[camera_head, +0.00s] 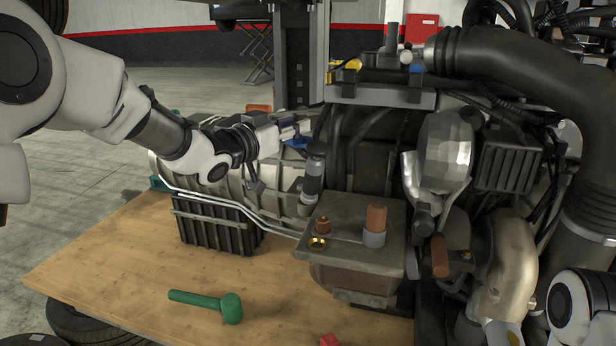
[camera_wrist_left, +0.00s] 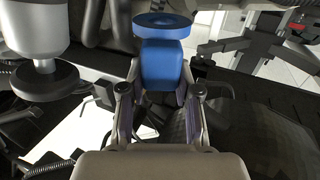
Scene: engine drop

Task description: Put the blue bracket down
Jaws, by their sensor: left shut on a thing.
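The blue bracket (camera_wrist_left: 163,62) is between the fingers of my left gripper (camera_wrist_left: 161,95) in the left wrist view; it has a ring-shaped end and a block-shaped body. My left gripper (camera_head: 290,130) is shut on it. In the head view only a small part of the blue bracket (camera_head: 299,142) shows under the fingers, above the engine's gearbox side. I cannot tell whether the bracket touches the engine.
The large engine (camera_head: 360,240) fills the middle and right, with hoses and pipes. A wooden table (camera_head: 110,275) has free room at the front left. A green hammer-like tool (camera_head: 210,303) and a small red block (camera_head: 328,340) lie on it. A black ribbed crate (camera_head: 215,228) stands by the engine.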

